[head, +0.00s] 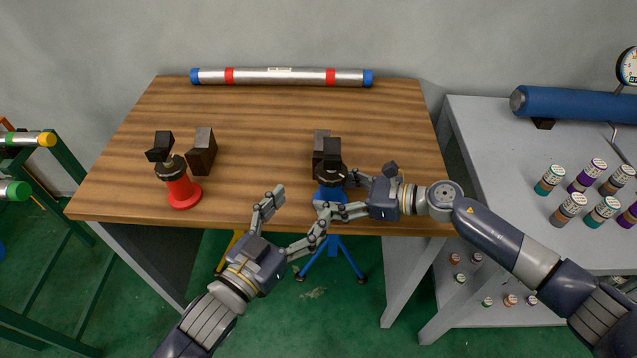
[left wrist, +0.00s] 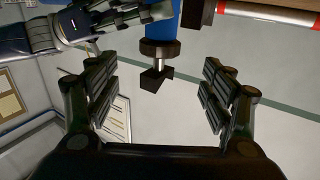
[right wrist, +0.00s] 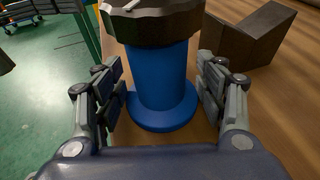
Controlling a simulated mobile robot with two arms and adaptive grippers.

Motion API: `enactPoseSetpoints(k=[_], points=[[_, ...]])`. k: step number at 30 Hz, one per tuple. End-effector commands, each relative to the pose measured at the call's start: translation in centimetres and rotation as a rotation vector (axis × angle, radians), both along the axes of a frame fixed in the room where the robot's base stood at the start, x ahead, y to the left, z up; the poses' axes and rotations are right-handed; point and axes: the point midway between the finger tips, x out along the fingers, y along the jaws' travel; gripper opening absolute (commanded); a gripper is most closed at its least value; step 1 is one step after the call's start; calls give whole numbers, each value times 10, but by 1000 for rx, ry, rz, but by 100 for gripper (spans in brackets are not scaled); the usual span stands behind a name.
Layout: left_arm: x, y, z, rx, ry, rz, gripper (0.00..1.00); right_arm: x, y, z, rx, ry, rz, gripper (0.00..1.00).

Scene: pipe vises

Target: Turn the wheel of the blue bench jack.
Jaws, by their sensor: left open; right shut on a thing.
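The blue bench jack (head: 331,194) stands at the table's front edge, with a dark knurled wheel (head: 331,174) and a black V-shaped head (head: 332,153) on top. My right gripper (head: 341,192) is shut on the jack's blue body, below the wheel. In the right wrist view the blue column (right wrist: 160,85) stands between the fingers, and the wheel (right wrist: 150,22) is above them. My left gripper (head: 297,212) is open and empty, just left of the jack. In the left wrist view the wheel (left wrist: 160,48) shows upside down between and beyond the open fingers.
A red jack (head: 182,188) stands at the table's left front. Dark blocks (head: 202,152) sit behind each jack. A silver pipe (head: 280,77) with red bands and blue ends lies at the back. The middle of the wooden table (head: 260,125) is clear. A grey bench with small jars stands right.

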Motion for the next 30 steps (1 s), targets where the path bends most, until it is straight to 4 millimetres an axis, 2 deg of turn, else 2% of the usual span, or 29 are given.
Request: enactPoseSetpoints(k=[9, 14, 30], points=[[1, -1, 1, -1, -3, -3, 74, -1, 0, 0, -1, 1, 1, 52], [11, -6, 1, -2, -4, -1, 74, 0, 0, -1, -1, 1, 1, 52], [88, -50, 1, -3, -4, -2, 74, 0, 0, 0, -1, 1, 1, 52]])
